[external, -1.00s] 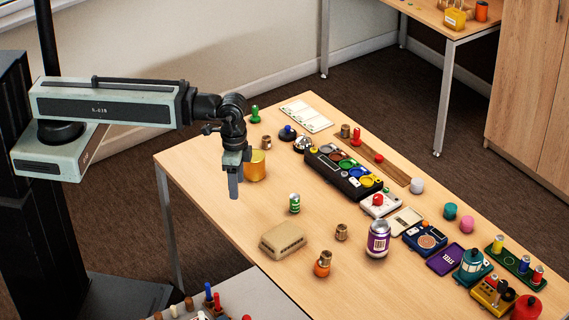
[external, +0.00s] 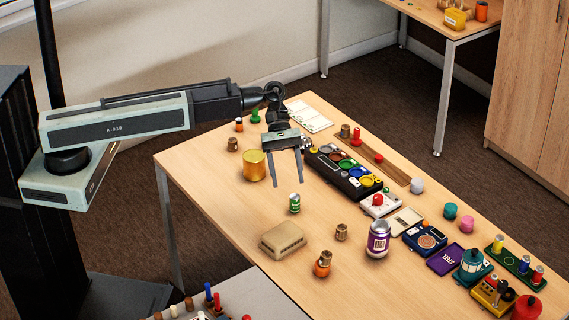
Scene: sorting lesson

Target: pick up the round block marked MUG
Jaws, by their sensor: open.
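Several small round blocks stand on the wooden table, and their marks are too small to read, so I cannot tell which one says MUG. One brown round block (external: 341,232) stands right of the tan ribbed box. Another brown round block (external: 232,145) stands at the left, behind the gold cylinder. A third (external: 345,131) stands near the back edge. My gripper (external: 289,182) is open and empty, pointing down above the table between the gold cylinder and the dark tray of coloured cups. My wrist hides part of the table behind it.
Near my gripper are the gold cylinder (external: 253,166), green can (external: 295,203) and dark cup tray (external: 343,174). The tan box (external: 283,240) and purple can (external: 378,239) stand nearer the front. The right end is crowded. The table's left front is clear.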

